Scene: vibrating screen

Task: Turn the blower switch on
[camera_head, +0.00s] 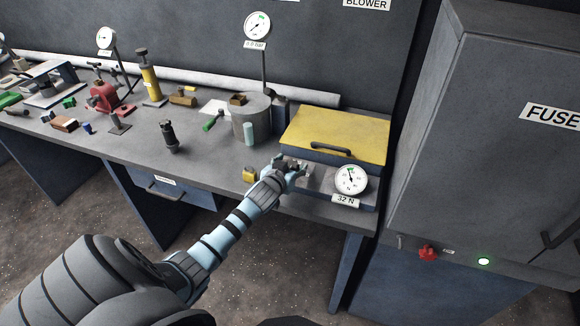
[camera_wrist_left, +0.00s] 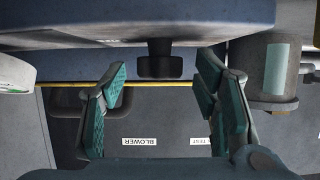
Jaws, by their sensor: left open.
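My left gripper (camera_head: 291,168) reaches to the front of the blue box with a yellow lid (camera_head: 335,133) on the bench. In the left wrist view the gripper (camera_wrist_left: 163,88) is open, with one green-padded finger on each side. A black knob-like part (camera_wrist_left: 158,62), which looks like the switch, shows between and beyond the fingertips, and I see no clear contact with it. A white BLOWER label (camera_wrist_left: 139,142) and a TEST label (camera_wrist_left: 200,141) are also in the wrist view. In the head view the gripper hides most of the switch area. My right gripper is not in view.
A dial gauge (camera_head: 351,180) marked 32 N stands just right of the gripper. A grey cylinder (camera_head: 252,122) stands to its left, behind a small yellow piece (camera_head: 249,175). Several tools crowd the left bench. A FUSE cabinet (camera_head: 490,150) stands at the right.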

